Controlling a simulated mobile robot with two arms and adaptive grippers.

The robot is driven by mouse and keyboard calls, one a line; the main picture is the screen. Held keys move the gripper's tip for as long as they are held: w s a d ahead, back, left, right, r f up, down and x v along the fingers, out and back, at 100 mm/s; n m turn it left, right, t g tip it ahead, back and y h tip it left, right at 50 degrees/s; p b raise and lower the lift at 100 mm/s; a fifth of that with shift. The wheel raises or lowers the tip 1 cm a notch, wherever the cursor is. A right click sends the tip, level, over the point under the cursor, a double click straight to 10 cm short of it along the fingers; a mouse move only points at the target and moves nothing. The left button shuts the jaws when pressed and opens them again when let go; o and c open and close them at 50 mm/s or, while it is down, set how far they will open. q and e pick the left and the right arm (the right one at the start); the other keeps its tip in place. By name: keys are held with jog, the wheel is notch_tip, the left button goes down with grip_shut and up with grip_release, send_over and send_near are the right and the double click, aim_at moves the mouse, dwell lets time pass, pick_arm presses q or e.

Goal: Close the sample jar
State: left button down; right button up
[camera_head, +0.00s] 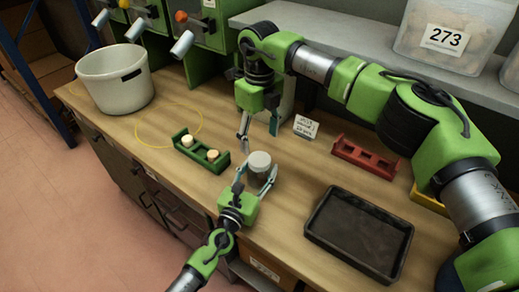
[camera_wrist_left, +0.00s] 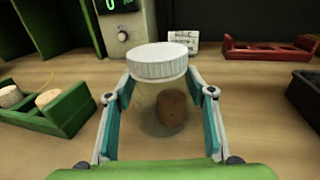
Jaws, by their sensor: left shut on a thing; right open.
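The sample jar (camera_wrist_left: 145,105) is clear and stands upright on the bench with a brown cork stopper (camera_wrist_left: 172,107) visible inside. A white ribbed lid (camera_wrist_left: 158,60) sits level on its top; I cannot tell how tightly it is seated. In the head view the lid (camera_head: 260,159) hides part of the jar. My left gripper (camera_head: 256,180) is shut around the jar's body, one finger on each side, as the left wrist view (camera_wrist_left: 160,100) also shows. My right gripper (camera_head: 259,136) is open and empty, pointing down just behind the jar.
A green rack (camera_head: 200,153) with two pale corks stands left of the jar. A red rack (camera_head: 365,158), a small label card (camera_head: 305,127) and a black tray (camera_head: 318,222) are to the right. A white bucket (camera_head: 115,85) stands far left. Bench between bucket and green rack is clear.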

jog(key=shift+r, duration=2.4)
pick_arm(q)
jog(key=c, duration=0.9)
grip_release()
jog(key=shift+s, duration=0.1)
jog(key=v, duration=1.2)
